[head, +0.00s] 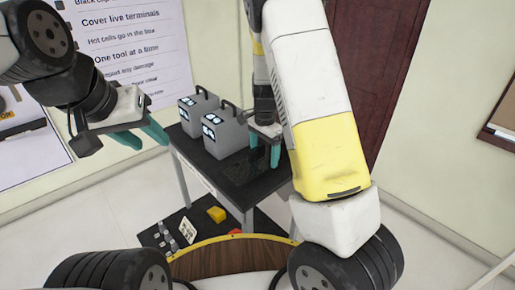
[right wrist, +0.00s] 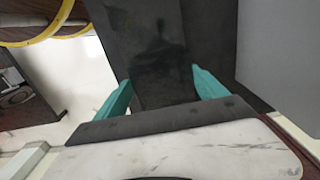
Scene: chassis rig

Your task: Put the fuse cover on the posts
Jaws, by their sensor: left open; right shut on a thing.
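My right gripper (head: 265,152) reaches down over the black table, just right of the nearer grey box. In the right wrist view its teal fingers (right wrist: 158,92) stand on either side of a dark flat-faced thing (right wrist: 155,75) and are shut on it. Its outline blends with the dark table, so I cannot tell whether it is the fuse cover or touches the table. My left gripper (head: 143,137) is open and empty, in the air left of the table. I cannot make out the posts; my right arm hides part of the tabletop.
Two grey boxes with black handles, a nearer one (head: 227,137) and a farther one (head: 194,116), stand on the black table (head: 230,176). A yellow block (head: 217,213) and small grey parts (head: 168,238) lie on a dark surface lower down. A wall poster (head: 140,45) is behind.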

